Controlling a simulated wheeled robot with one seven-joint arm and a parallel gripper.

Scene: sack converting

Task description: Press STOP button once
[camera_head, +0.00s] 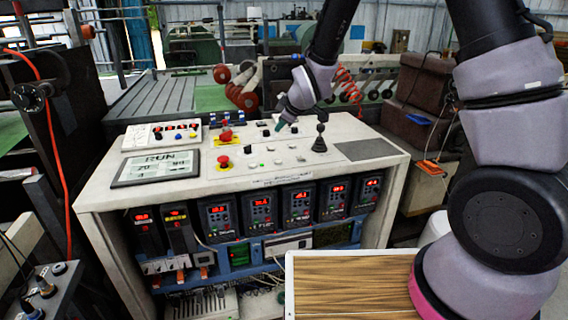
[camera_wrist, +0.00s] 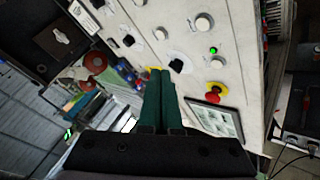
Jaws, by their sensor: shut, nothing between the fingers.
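The control console (camera_head: 185,190) stands ahead with a pale sloping top full of buttons. Two red mushroom buttons sit on yellow plates, a front one (camera_head: 223,161) and one farther back (camera_head: 226,136). One red mushroom button on yellow (camera_wrist: 214,91) also shows in the wrist view, right of my fingers. I cannot read which button is marked STOP. My gripper (camera_head: 280,125) is over the console top, right of both red buttons. Its green fingers (camera_wrist: 160,74) are together and empty. They hide part of a yellow patch behind them in the wrist view.
A display reading RUN (camera_head: 157,167) is at the console's left. White round buttons (camera_wrist: 203,23) and a lit green one (camera_wrist: 213,50) lie near the fingers in the wrist view. A black joystick (camera_head: 320,138) stands upright right of my gripper. A wooden-topped surface (camera_head: 345,285) is in front.

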